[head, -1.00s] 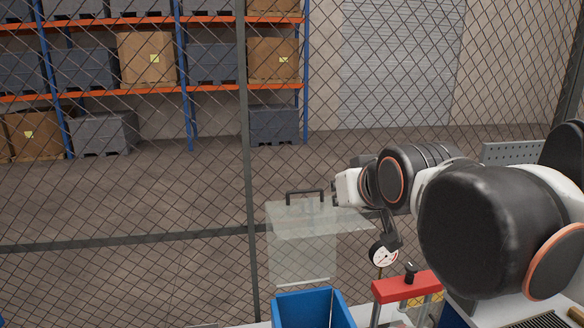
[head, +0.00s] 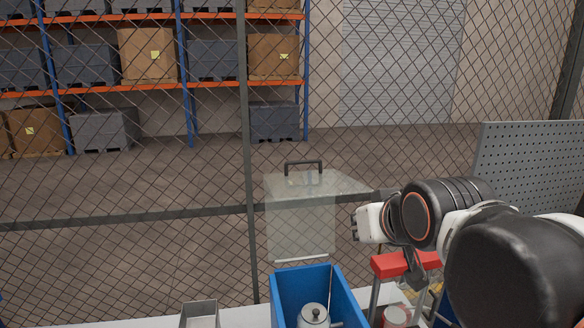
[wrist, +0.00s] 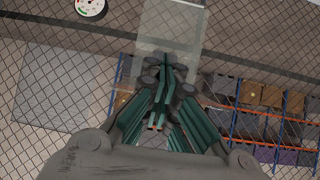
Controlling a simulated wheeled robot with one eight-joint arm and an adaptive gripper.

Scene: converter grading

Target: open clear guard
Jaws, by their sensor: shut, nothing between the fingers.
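The clear guard (head: 300,225) is a see-through box-like cover behind the blue bin, with a dark handle (head: 303,164) on its top. Its lid looks flat and lowered. My gripper (head: 357,224) is right of the guard and lower than the handle, apart from it in the picture, small and partly hidden by my wrist. In the wrist view my gripper (wrist: 165,68) has its fingers together and empty, with a clear panel of the guard (wrist: 170,28) beyond the tips. The depth between them is hard to tell.
A blue bin (head: 345,297) holds a metal lidded pot (head: 313,316). A red-topped frame (head: 392,265) stands below my wrist. A grey open box (head: 200,314) is at the front left. A perforated panel (head: 530,165) is at right. A dial gauge (wrist: 90,6) shows in the wrist view.

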